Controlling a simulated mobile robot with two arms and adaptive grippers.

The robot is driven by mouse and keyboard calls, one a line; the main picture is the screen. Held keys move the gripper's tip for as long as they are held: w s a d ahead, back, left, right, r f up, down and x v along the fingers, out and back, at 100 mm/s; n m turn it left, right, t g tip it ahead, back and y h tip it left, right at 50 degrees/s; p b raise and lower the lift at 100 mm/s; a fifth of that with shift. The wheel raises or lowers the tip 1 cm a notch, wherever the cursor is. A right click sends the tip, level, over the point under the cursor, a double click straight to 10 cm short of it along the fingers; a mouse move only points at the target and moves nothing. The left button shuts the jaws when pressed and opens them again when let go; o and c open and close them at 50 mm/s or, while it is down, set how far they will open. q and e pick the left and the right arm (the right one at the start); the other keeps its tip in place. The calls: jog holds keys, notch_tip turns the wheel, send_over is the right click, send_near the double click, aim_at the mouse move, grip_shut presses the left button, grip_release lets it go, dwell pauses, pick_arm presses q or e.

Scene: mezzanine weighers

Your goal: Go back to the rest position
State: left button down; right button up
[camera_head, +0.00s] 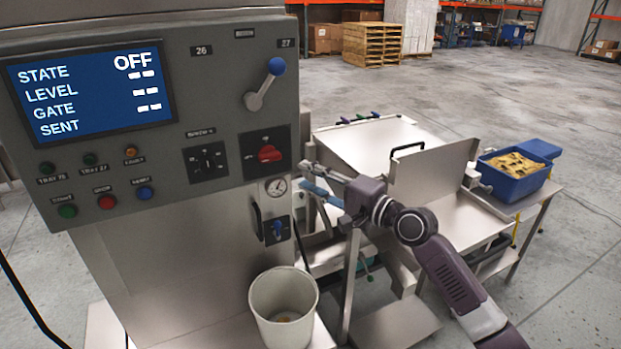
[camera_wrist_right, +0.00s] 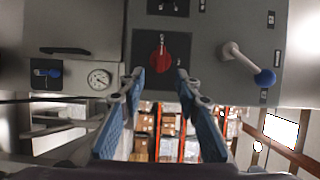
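My right gripper (camera_head: 308,176) is in front of the grey control panel (camera_head: 225,110), beside its lower right edge. Its arm comes in from the lower right. In the right wrist view, my right gripper (camera_wrist_right: 160,82) has its two blue-padded fingers apart with nothing between them. The red rotary switch (camera_wrist_right: 160,60) shows beyond the fingertips there; it also shows in the head view (camera_head: 270,154). The blue-knobbed lever (camera_head: 265,84) tilts up to the right. The screen (camera_head: 88,92) reads STATE OFF, with dashes on the other lines. My left gripper is not in view.
A whitish bucket (camera_head: 262,297) stands below the panel. A steel bench (camera_head: 455,220) lies to the right, under my right arm. A blue bin (camera_head: 517,185) of yellowish items stands farther right. Open concrete floor (camera_head: 480,90) lies behind, with pallets (camera_head: 370,44) and shelving.

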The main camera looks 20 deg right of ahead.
dwell(0.3)
jog(key=d+f+g+h+b, duration=0.1)
jog(key=d+f+h, duration=0.1)
jog(key=f, duration=1.1)
jog(key=d+f+g+h+b, duration=0.2)
jog(key=d+f, duration=0.1)
jog(key=f, duration=1)
jog(key=s+f+n+g+h+b, duration=0.15)
jog(key=s+f, duration=0.35)
jog(key=f, duration=0.7)
jog(key=s+f+n+g+h, duration=0.15)
jog(key=s+f, duration=0.35)
jog(key=f, duration=0.7)
jog(key=s+a+f+n+g+b, duration=0.3)
jog(key=s+f+n+g, duration=0.25)
jog(key=s+f, duration=1.75)
jog(key=s+a+f+n+g, duration=0.1)
jog(key=s+a+f+n, duration=0.1)
jog(key=s, duration=0.6)
jog(key=s+a+f+n+g+b, duration=0.1)
jog(key=s+f, duration=0.3)
jog(key=s, duration=0.4)
jog(key=s+a+f+n+g, duration=0.2)
jog(key=s+a+f+n, duration=0.1)
jog(key=s, duration=0.6)
jog(key=shift+a+f+n+b, duration=0.35)
jog(key=shift+f+n, duration=0.1)
jog(key=shift+f, duration=0.15)
